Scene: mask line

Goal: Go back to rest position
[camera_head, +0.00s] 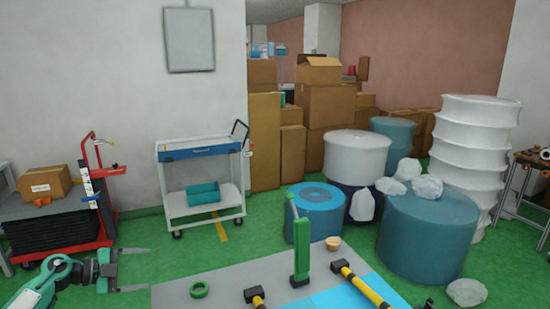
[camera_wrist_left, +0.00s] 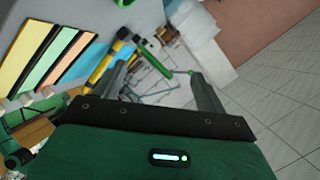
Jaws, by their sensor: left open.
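My left gripper (camera_head: 132,270) is at the lower left in the head view, to the left of the grey and blue table surface (camera_head: 175,296). Its two fingers are spread apart and nothing is between them. In the left wrist view the open fingers (camera_wrist_left: 165,85) point away over a floor area, with no object held. My right gripper does not show in either view.
A red cart (camera_head: 105,195) stands left, a white trolley (camera_head: 200,180) behind, blue drums (camera_head: 435,235) right. Green floor (camera_head: 150,240) is clear between.

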